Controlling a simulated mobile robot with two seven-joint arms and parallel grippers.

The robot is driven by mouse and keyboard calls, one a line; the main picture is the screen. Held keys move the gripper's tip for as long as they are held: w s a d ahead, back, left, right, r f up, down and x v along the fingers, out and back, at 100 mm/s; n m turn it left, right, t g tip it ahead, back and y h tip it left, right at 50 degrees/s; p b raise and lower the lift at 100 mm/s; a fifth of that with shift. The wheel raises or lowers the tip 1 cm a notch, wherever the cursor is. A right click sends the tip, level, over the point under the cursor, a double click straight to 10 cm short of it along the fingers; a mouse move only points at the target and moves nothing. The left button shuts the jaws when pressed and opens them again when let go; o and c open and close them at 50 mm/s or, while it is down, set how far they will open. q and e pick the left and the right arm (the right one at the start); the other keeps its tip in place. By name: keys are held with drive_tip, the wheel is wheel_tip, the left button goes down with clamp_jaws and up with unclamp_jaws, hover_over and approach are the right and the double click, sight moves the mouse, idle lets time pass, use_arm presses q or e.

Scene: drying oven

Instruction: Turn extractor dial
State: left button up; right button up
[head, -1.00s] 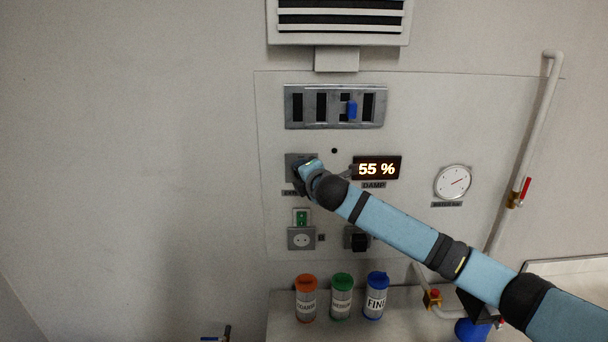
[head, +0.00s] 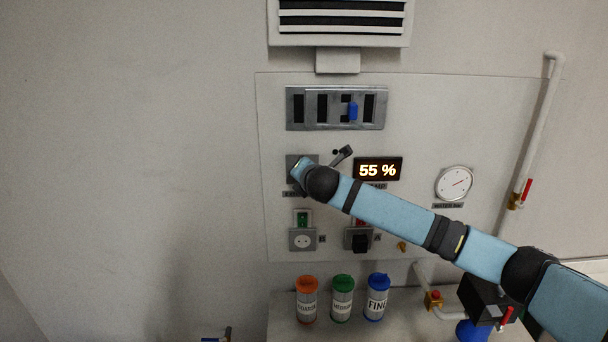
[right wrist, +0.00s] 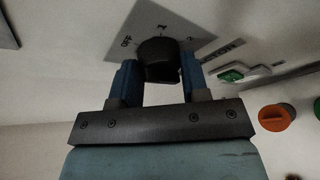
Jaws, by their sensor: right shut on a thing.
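The extractor dial is a black knob (right wrist: 158,58) on a grey square plate (right wrist: 190,33) marked OFF, 1 and 2 in the right wrist view. My right gripper (right wrist: 157,76) is shut on the knob, with one blue finger on each side. The knob's exact setting is hard to read. In the head view the plate (head: 293,161) shows only partly behind my right wrist, and the knob and fingers are hidden there. My left gripper is in neither view.
Right of the dial is a lit 55 % display (head: 378,169). A slotted panel with a blue slider (head: 353,110) is above. Below are a green switch (head: 302,218) and a socket (head: 302,240). Several lidded canisters (head: 342,300) stand on the ledge. A gauge (head: 454,183) is further right.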

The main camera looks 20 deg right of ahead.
drive_tip(key=shift+d+r, duration=0.15)
drive_tip(key=shift+r, duration=0.05)
drive_tip(key=o, duration=0.9)
drive_tip(key=shift+w, duration=0.1)
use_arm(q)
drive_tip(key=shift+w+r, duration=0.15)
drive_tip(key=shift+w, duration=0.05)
use_arm(e)
drive_tip(key=shift+f, duration=0.15)
use_arm(q)
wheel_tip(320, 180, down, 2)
drive_tip(key=b, duration=0.3)
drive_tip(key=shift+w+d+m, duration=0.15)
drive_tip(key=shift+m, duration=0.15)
use_arm(e)
drive_tip(key=v, duration=1.3)
drive_tip(key=shift+s, duration=0.35)
